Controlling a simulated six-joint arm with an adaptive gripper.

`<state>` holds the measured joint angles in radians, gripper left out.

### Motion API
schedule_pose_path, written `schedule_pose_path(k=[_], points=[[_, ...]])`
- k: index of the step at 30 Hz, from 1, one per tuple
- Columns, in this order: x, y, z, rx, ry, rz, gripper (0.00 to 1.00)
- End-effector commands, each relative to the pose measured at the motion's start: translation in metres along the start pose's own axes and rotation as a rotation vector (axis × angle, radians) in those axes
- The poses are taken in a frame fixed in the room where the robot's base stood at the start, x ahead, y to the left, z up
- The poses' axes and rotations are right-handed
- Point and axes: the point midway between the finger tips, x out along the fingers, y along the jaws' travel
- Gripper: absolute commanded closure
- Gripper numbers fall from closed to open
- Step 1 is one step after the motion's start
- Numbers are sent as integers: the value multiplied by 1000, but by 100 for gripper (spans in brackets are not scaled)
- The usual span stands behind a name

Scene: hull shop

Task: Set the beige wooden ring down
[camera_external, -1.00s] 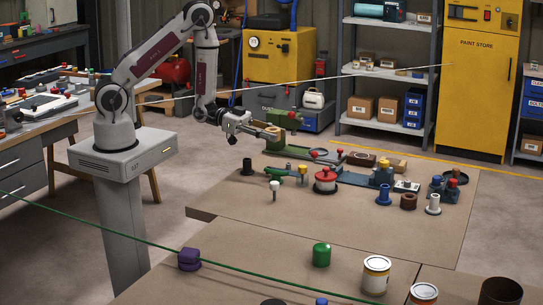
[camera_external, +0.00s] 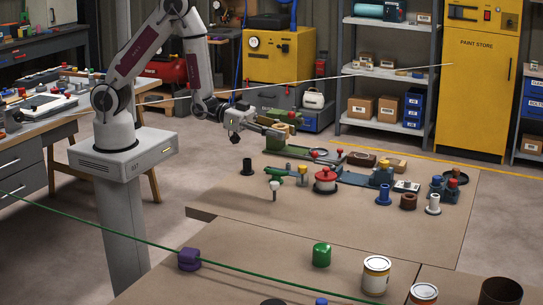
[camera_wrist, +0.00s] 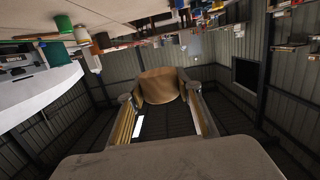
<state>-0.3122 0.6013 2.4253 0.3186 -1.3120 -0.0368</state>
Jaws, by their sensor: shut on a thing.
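The beige wooden ring (camera_wrist: 158,85) is between the two fingertips of my gripper (camera_wrist: 162,92) in the wrist view. My gripper is shut on it. In the external view my gripper (camera_external: 277,130) points to the right, and the ring (camera_external: 281,127) at its tip shows small, in front of green machinery. The ring appears raised over the far left part of the brown worktop (camera_external: 300,215). Its exact height above the worktop is hard to tell.
A green vice-like tool (camera_external: 292,147) lies close to the ring. A black spool (camera_external: 247,167), a red-lidded pot (camera_external: 325,180) and several pegs and blocks crowd the worktop. A green cord (camera_external: 240,262) crosses in front. The worktop's front left part is clear.

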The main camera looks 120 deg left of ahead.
Motion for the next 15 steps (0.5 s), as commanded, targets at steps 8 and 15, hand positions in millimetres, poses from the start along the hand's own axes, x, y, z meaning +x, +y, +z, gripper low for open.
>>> schedule_pose_path(k=[8, 15], points=[[8, 47, -22, 1, 3, 4, 87], [9, 81, -37, 1, 1, 4, 87]])
